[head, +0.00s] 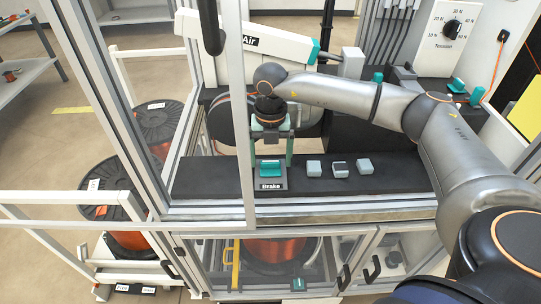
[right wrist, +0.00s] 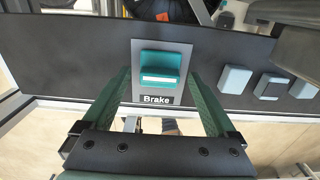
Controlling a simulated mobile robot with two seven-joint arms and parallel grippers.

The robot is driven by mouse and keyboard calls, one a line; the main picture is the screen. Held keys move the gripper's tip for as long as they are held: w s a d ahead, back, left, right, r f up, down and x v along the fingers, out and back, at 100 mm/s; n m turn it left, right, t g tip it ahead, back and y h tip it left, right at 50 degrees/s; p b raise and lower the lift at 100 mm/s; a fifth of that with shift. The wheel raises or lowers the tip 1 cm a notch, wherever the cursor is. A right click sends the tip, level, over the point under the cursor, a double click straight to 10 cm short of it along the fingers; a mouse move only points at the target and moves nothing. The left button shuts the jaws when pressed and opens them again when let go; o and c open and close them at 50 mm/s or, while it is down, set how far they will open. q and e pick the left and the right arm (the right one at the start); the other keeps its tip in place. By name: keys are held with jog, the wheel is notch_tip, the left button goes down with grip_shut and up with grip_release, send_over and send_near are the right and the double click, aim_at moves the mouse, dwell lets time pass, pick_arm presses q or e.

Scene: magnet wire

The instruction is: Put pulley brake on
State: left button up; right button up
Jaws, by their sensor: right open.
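The pulley brake switch is a teal rocker (head: 270,166) on a grey plate labelled "Brake" (head: 270,186), set on the black ledge. In the right wrist view the teal rocker (right wrist: 160,68) has a pale strip along its lower part; I cannot tell whether it is on or off. My right gripper (head: 271,158) is open and empty, pointing down at the switch. Its green fingers stand on either side of the rocker, also in the right wrist view (right wrist: 160,77). Contact with the switch is not visible. My left gripper is not in view.
Several grey buttons (head: 314,168) sit on the ledge (head: 405,175) to the right of the brake plate. A white frame post (head: 239,110) stands just left of the gripper. A tension dial (head: 452,28) is at the back right. Copper wire spools (head: 107,185) stand at left.

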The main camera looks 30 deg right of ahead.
jog(key=c, duration=1.4)
